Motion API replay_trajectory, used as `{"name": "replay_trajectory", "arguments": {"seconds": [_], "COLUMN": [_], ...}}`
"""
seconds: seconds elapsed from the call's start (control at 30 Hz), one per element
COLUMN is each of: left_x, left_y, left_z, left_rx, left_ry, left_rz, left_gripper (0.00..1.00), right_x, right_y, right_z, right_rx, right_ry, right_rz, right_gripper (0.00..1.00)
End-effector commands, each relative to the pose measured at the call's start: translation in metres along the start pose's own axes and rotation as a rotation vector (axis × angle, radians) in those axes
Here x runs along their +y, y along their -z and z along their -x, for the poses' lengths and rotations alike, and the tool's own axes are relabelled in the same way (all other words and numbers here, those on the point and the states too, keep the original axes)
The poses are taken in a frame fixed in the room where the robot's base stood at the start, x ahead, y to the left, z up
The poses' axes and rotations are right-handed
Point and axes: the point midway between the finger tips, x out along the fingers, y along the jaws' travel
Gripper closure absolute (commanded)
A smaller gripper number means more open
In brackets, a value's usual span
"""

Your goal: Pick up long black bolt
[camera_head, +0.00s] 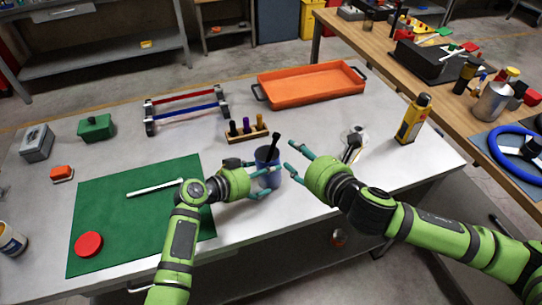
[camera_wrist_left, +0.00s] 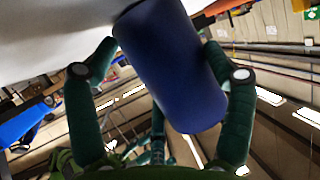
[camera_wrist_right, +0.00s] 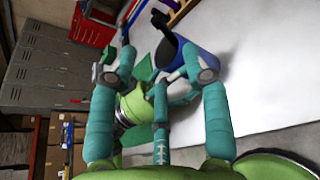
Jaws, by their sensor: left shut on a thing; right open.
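A blue cup (camera_head: 266,155) stands near the middle of the white table, with a long black bolt (camera_head: 274,143) sticking up out of it, tilted right. In the right wrist view the bolt (camera_wrist_right: 163,24) leans out of the cup (camera_wrist_right: 198,62); its lower end is hidden inside. My left gripper (camera_head: 267,180) is shut on the cup, one finger on each side, as the left wrist view shows (camera_wrist_left: 168,62). My right gripper (camera_head: 291,158) is open and empty just right of the cup, its fingers pointing at it. It is apart from the bolt.
A wooden holder (camera_head: 246,135) with several coloured pegs stands behind the cup. An orange tray (camera_head: 310,86) lies at the back. A yellow bottle (camera_head: 411,120) and a white-and-grey object (camera_head: 354,143) are right. A green mat (camera_head: 130,215) with a white rod (camera_head: 153,188) lies left.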

Motion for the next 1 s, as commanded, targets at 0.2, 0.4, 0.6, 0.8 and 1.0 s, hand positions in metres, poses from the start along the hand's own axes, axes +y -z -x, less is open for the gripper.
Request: {"name": "replay_trajectory", "arguments": {"seconds": [0.2,0.4,0.6,0.8,1.0], "left_x": [0.003,0.003,0.003,0.003,0.002], "left_y": [-0.005,-0.005,-0.005,-0.005,-0.005], "left_z": [-0.001,-0.001,-0.001,-0.001,-0.001], "left_rx": [-0.01,-0.01,-0.01,-0.01,-0.01], "left_ry": [-0.009,-0.008,-0.007,-0.006,-0.006], "left_rz": [0.007,0.007,0.006,0.006,0.006], "left_gripper": [0.51,0.51,0.51,0.51,0.51], "right_x": [-0.007,-0.008,-0.008,-0.002,-0.002], "right_y": [0.005,0.006,0.006,0.005,0.005], "right_z": [-0.015,-0.049,-0.063,-0.09,-0.111], "right_rx": [0.02,0.02,0.02,0.019,0.019], "right_ry": [0.035,0.034,0.033,0.032,0.033], "right_rz": [-0.003,-0.003,-0.003,-0.003,-0.002], "right_gripper": [0.52,0.52,0.52,0.52,0.52]}}
